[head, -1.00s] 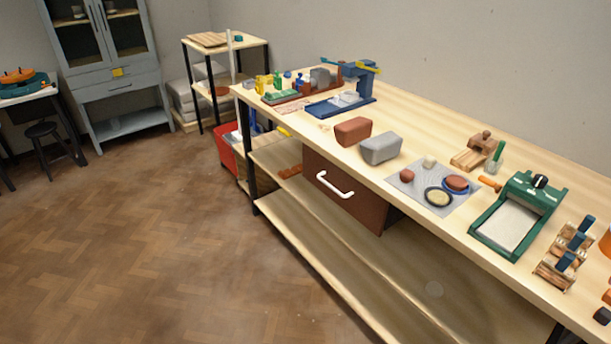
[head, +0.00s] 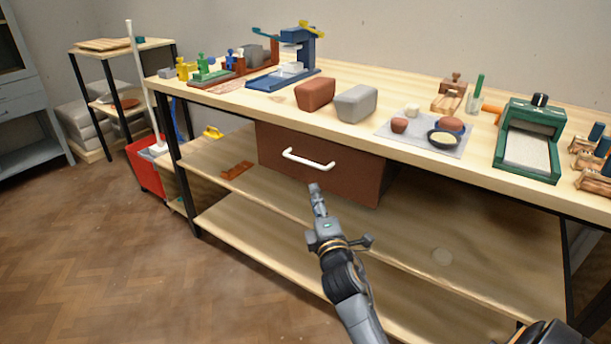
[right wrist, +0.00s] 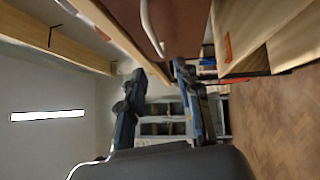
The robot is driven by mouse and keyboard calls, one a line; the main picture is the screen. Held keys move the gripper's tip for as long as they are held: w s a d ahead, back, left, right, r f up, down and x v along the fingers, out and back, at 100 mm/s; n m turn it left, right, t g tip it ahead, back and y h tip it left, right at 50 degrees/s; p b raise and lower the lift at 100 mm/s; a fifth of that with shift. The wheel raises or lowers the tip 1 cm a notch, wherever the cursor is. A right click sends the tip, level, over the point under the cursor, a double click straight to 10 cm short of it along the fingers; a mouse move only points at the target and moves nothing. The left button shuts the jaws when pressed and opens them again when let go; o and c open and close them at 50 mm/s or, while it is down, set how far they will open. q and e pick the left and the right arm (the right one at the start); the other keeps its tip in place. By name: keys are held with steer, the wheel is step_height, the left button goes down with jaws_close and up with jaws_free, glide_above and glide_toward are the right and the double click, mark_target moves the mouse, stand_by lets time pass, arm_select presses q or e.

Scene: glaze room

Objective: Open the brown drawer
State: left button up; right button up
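The brown drawer (head: 345,178) hangs under the workbench top, its front beneath the front edge, and looks closed. Its white bar handle (head: 308,160) runs across the front. My right gripper (head: 316,188) is in front of the drawer, just below the handle's right end in the head view, and not visibly touching it. In the right wrist view, the two fingers of my right gripper (right wrist: 160,70) are apart with nothing between them. The white handle (right wrist: 151,28) and the brown drawer front (right wrist: 182,28) show beyond and above the fingers. My left gripper is not in view.
The workbench top (head: 430,90) carries clay blocks, a grey mat (head: 385,131) and a green slab roller (head: 530,115). Below are a middle shelf (head: 450,235) and a lower shelf. A red bin (head: 145,170) stands left. The floor (head: 120,270) at front left is clear.

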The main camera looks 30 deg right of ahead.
mark_target(305, 162)
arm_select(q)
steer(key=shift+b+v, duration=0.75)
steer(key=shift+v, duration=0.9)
arm_select(e)
steer(key=shift+r+x, duration=0.2)
steer(key=shift+x, duration=3.3)
steer(key=shift+r+x, duration=0.15)
steer(key=shift+x, duration=3.3)
steer(key=shift+s, duration=0.1)
jaws_close()
